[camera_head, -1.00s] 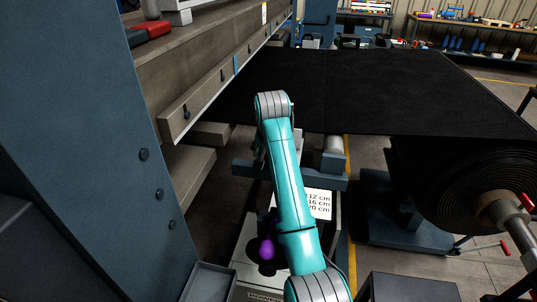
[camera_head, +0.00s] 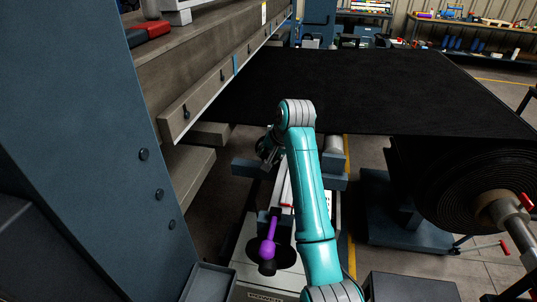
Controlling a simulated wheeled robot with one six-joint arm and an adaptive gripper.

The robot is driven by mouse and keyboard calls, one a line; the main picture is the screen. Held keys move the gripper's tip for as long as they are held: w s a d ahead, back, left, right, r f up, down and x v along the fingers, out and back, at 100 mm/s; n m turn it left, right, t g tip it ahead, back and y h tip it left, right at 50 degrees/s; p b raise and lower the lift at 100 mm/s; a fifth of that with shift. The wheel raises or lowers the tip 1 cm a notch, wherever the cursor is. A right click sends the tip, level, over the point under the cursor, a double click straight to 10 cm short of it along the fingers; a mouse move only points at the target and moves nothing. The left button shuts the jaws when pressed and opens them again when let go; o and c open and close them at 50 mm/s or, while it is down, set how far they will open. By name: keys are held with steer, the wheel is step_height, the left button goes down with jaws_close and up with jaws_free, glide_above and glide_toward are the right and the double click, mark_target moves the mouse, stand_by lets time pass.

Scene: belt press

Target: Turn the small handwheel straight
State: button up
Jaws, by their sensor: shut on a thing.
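My gripper (camera_head: 267,149) is partly in view as a small dark shape left of and below my teal arm's wrist, at the side of the press by the black belt. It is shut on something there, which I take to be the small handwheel. The wheel's rim and its angle are too small and too hidden to make out. The fingertips do not show clearly.
A purple lever (camera_head: 268,240) stands on a black disc (camera_head: 245,252) in front, close left of my arm. The black belt (camera_head: 370,90) spans the back, with its roll (camera_head: 465,185) at right. A blue press frame (camera_head: 95,150) blocks the left.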

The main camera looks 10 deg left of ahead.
steer(key=o, duration=1.1)
steer(key=shift+o, duration=0.2)
steer(key=shift+r, duration=0.1)
steer(key=v, duration=1.1)
steer(key=shift+d+r, duration=0.2)
steer(key=shift+r, duration=0.15)
steer(key=shift+s, duration=0.1)
